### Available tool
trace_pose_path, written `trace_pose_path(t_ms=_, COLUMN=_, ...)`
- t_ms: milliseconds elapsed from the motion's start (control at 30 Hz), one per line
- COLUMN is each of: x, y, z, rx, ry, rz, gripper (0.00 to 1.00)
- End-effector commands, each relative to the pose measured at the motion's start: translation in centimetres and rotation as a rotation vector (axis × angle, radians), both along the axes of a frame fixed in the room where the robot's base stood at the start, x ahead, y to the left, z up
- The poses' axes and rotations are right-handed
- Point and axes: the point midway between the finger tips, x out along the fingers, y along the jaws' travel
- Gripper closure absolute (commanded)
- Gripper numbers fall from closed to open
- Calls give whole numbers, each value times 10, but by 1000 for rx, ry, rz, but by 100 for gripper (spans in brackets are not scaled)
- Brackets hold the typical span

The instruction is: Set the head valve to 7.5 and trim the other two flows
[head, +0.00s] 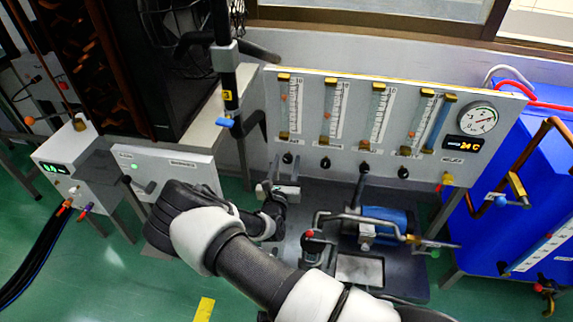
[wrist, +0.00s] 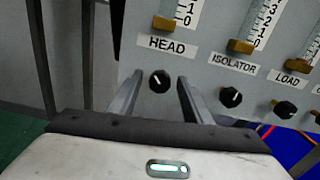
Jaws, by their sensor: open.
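The black head valve knob (wrist: 160,80) sits under the HEAD label in the wrist view, its white pointer line tilted to upper left. My gripper (wrist: 160,87) is open, its fingers either side of the knob in the picture; I cannot tell whether they touch it. In the head view my gripper (head: 281,190) is just below the head knob (head: 287,158). The isolator knob (wrist: 231,97) and load knob (wrist: 286,109) are to the right. The head flow tube (head: 291,108), isolator tube (head: 333,110) and load tube (head: 378,115) stand above; their float readings are too small to read.
A fourth tube (head: 420,122) and knob (head: 403,172) are at the panel's right, near a round gauge (head: 478,119). A blue motor-like unit and pipes (head: 385,220) lie below the panel. A blue tank (head: 535,190) stands at right, a white cabinet (head: 170,168) at left.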

Motion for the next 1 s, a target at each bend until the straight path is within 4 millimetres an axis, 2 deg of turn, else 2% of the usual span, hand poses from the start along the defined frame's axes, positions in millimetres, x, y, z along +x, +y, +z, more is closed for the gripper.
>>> trace_pose_path(t_ms=200, x=0, y=0, z=0, rx=0, ry=0, rz=0, gripper=55)
trace_pose_path(t_ms=467, x=0, y=0, z=0, rx=0, ry=0, rz=0, gripper=97)
trace_pose_path(t_ms=900, x=0, y=0, z=0, rx=-61, ry=12, rz=-1, gripper=97)
trace_pose_path(t_ms=933, x=0, y=0, z=0, rx=-61, ry=12, rz=-1, gripper=73)
trace_pose_path(t_ms=1000, x=0, y=0, z=0, rx=-61, ry=12, rz=-1, gripper=61)
